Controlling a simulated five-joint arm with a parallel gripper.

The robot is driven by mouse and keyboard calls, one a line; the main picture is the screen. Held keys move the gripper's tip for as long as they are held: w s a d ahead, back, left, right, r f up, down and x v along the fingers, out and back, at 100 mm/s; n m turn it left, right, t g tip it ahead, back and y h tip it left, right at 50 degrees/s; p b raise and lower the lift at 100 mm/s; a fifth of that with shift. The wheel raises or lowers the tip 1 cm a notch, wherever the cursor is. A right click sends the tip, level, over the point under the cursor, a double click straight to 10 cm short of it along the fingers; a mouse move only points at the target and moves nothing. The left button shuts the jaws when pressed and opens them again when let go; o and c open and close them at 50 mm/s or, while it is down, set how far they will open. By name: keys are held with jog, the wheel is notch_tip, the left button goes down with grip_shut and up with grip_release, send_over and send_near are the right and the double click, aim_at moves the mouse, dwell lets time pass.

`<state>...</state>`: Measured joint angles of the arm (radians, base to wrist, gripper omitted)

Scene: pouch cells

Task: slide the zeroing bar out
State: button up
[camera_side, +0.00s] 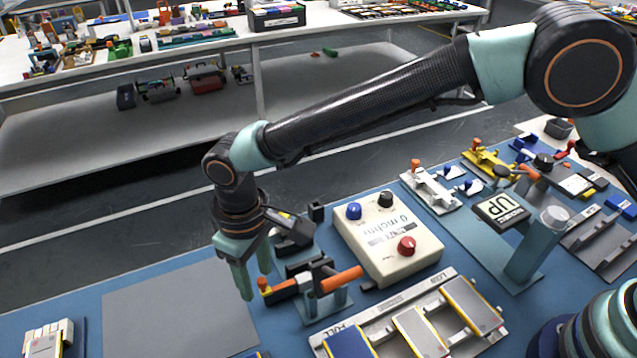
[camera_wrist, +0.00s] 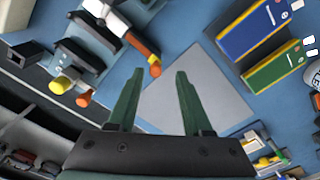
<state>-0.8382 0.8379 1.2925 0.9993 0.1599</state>
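An orange bar, likely the zeroing bar (camera_side: 342,280), sits in a small grey-blue fixture (camera_side: 325,304) with dark clamp parts. My gripper (camera_side: 257,285) points down just left of the fixture, fingers apart. Contact with the orange pieces cannot be told.
A cream meter box (camera_side: 385,236) with blue, black and red knobs stands behind the fixture. A tray of pouch cells (camera_side: 375,322) lies in front. A grey mat (camera_side: 180,310) to the left is bare.

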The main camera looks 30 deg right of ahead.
aim_at(258, 282)
jog(key=shift+d, duration=0.15)
jog(key=shift+r, duration=0.25)
notch_tip(258, 282, up, 12)
jog(key=shift+f, duration=0.2)
